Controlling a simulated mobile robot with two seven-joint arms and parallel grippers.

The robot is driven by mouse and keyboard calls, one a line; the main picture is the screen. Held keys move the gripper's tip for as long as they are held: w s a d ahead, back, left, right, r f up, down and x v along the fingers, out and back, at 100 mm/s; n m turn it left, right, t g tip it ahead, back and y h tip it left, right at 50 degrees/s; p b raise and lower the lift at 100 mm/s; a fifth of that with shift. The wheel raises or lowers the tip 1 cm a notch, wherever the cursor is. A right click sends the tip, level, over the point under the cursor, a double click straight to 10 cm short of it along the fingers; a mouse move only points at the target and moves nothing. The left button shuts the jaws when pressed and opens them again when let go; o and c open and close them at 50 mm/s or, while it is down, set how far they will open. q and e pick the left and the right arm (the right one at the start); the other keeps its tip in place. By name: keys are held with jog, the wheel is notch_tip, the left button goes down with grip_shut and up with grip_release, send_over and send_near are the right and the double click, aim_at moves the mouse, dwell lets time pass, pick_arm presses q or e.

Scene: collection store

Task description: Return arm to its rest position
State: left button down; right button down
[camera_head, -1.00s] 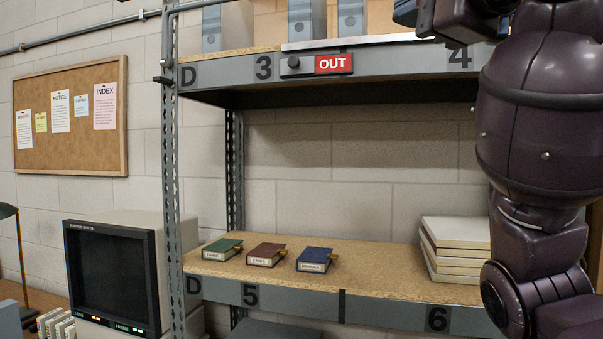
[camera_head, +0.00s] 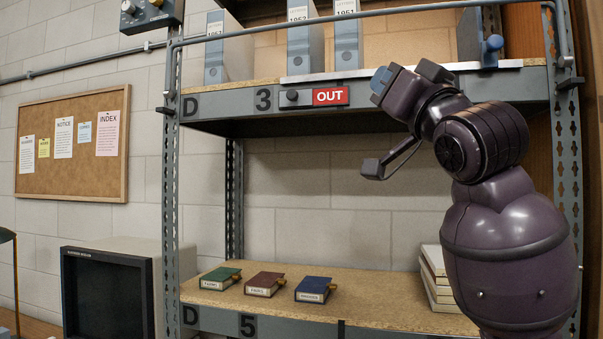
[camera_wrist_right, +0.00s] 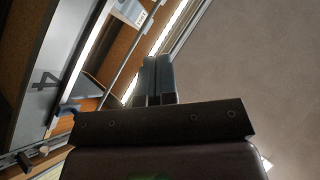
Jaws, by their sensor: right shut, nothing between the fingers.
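My right arm rises from the lower right in the head view, in front of the shelf unit. Its right gripper (camera_head: 380,82) is raised in front of the upper shelf edge, just right of the red OUT sign (camera_head: 330,96). In the right wrist view the two grey fingers (camera_wrist_right: 155,75) lie side by side, shut and empty. Whether the gripper touches the shelf edge cannot be told. My left gripper is not in view.
The lower shelf (camera_head: 385,290) holds green, red and blue books and a white stack (camera_head: 436,275). A monitor (camera_head: 105,292) and corkboard (camera_head: 72,143) are left.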

jog(key=w+d+f+n+h, duration=0.15)
jog(key=w+f, duration=0.25)
jog(key=f, duration=0.6)
jog(key=w+d+f+n+h, duration=0.15)
jog(key=w+f, duration=0.35)
jog(key=f, duration=0.5)
jog(key=d+f+m+g+h, duration=0.1)
jog(key=d+f+h, duration=0.15)
jog(key=f, duration=1.05)
jog(key=d+f+g+h, duration=0.1)
jog(key=d+f, duration=0.2)
jog(key=f, duration=1)
jog(key=s+d+f+m+g+h, duration=0.15)
jog(key=s+f, duration=0.35)
jog(key=f, duration=0.6)
jog(key=s+d+f+g+h, duration=0.1)
jog(key=s+d+f+g, duration=0.3)
jog(key=f, duration=0.6)
jog(key=s+d+f+m+g+h, duration=0.1)
jog(key=s+f+m+g+h, duration=0.1)
jog(key=s+f, duration=1.5)
jog(key=s+g, duration=0.1)
jog(key=s, duration=0.3)
jog(key=shift+d, duration=0.25)
jog(key=shift+g, duration=0.25)
